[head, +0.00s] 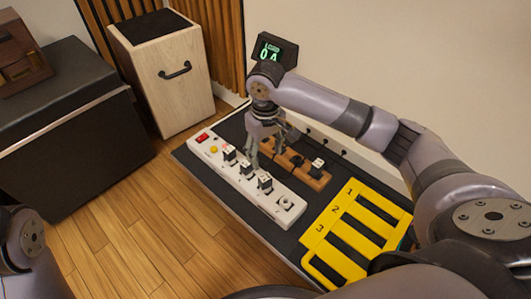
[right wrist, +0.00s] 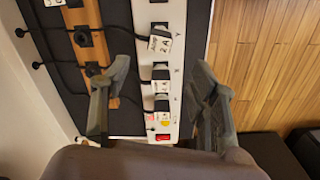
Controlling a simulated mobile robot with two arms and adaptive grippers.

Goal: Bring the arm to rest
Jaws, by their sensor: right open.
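My right gripper (head: 267,156) is open and empty over the dark board, at the far part of the white power strip (head: 250,193). In the right wrist view its two fingers (right wrist: 160,85) are spread wide on either side of the strip (right wrist: 178,20), with plugs between them in the picture. Whether a finger touches anything I cannot tell. My right arm (head: 330,105) reaches in from the right, bent. Of my left arm, only a link shows at the lower left; its gripper is out of view.
A brown socket strip (head: 320,184) holding a plug lies beside the white one, which carries several plugs and a red switch (head: 202,138). A yellow numbered rack (head: 312,240) lies at the near end. A small display (head: 275,48) stands behind. A wooden cabinet (head: 185,100) and black cabinet (head: 75,150) stand left.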

